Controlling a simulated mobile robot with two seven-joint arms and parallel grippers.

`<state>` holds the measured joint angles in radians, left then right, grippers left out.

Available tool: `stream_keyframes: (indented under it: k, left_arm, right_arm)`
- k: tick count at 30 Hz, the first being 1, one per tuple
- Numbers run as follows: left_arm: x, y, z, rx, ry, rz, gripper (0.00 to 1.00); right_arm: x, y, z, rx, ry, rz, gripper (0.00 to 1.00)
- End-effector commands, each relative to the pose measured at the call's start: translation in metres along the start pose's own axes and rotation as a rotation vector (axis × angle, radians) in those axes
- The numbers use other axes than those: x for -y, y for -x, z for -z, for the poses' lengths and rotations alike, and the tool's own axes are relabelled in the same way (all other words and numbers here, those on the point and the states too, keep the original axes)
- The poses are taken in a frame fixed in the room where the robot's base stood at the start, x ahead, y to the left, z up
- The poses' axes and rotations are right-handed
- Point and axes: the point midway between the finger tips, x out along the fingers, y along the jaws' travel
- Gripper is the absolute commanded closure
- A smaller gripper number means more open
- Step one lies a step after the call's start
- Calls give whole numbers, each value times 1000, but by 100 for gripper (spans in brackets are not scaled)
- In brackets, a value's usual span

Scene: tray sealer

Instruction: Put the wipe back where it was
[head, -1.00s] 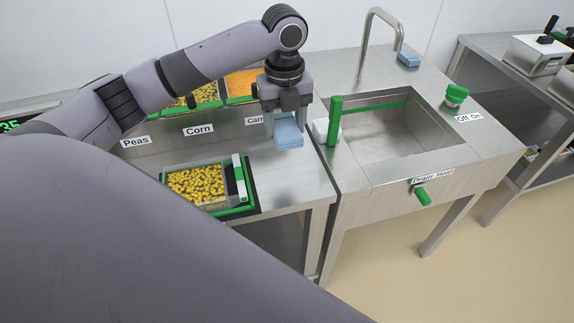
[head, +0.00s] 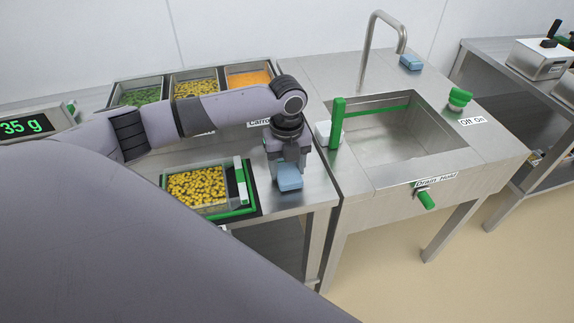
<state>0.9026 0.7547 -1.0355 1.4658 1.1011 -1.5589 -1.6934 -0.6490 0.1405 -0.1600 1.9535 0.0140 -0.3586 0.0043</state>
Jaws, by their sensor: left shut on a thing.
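A light blue wipe (head: 290,178) is held in my left gripper (head: 288,163). The gripper points down and is shut on it, low over the right front part of the steel counter (head: 318,193), just right of the green-edged tray stand. I cannot tell whether the wipe touches the counter top. A second blue block-like cloth or sponge (head: 410,62) lies at the back of the sink unit, right of the tap. My right gripper is not in view.
A tray of corn (head: 228,181) stands just left of the wipe. Bins of peas (head: 141,83), corn and carrots (head: 249,69) line the back. The sink (head: 390,130), its upright green bar (head: 338,123) and a white block (head: 322,134) are to the right.

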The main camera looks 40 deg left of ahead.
Motion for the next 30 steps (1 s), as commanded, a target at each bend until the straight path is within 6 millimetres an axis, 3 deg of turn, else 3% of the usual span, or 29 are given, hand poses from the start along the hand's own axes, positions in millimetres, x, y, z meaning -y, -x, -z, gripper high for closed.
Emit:
stream_keyframes:
  k: [10,11,12,13,23,30]
  left_arm:
    - [0,-7,0,-1,0,-1,72]
    - [0,-6,0,-1,0,0,34]
    - [0,-6,0,-1,0,0,21]
    - [0,-6,0,-1,0,0,18]
    - [0,-4,0,1,0,1,18]
    - [1,35,0,2,-1,5,18]
  right_arm:
    - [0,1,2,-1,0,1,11]
    - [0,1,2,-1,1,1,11]
    - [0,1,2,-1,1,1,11]
    - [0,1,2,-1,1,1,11]
    - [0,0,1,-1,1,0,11]
    - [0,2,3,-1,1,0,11]
